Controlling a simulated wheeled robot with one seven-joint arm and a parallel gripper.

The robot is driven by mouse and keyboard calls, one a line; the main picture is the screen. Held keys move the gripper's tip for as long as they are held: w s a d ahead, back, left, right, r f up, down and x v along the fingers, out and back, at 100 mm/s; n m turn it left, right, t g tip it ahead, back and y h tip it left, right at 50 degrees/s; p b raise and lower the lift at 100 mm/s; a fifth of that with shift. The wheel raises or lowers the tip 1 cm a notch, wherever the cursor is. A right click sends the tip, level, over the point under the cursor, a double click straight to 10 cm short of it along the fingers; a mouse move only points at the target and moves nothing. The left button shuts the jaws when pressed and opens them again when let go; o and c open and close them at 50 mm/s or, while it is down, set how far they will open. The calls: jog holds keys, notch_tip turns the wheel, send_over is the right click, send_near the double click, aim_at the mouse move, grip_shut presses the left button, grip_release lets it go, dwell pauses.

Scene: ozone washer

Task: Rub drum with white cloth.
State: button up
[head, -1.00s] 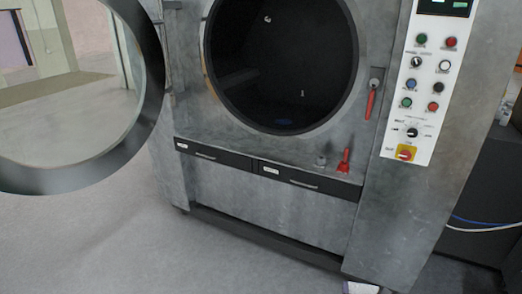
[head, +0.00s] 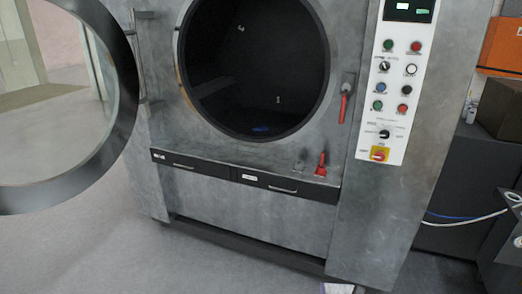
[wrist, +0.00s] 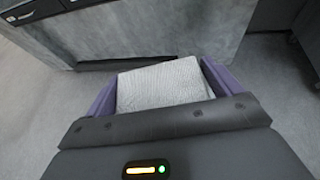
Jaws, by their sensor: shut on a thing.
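The ozone washer stands in front of me with its round door (head: 122,110) swung open to the left. The dark drum (head: 255,75) shows through the round opening, with a small blue patch at its bottom. My gripper (wrist: 160,85) is shut on the white cloth (wrist: 162,88), which spans between its purple fingers in the wrist view. The gripper is low, in front of the washer's lower panel and apart from the drum. In the head view only a bit of the cloth (head: 338,288) shows at the bottom edge.
A control panel (head: 395,85) with buttons is right of the opening. A red-handled latch (head: 344,102) and a red lever (head: 321,165) stick out from the front. Dark equipment and an orange box (head: 500,45) stand at the right. The floor at the left is clear.

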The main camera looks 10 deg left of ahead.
jog(key=shift+w, duration=0.1)
jog(key=s+f+p, duration=0.2)
jog(key=s+f, duration=0.2)
jog(key=f, duration=0.8)
jog(key=shift+f+p, duration=0.35)
jog(key=shift+f, duration=0.05)
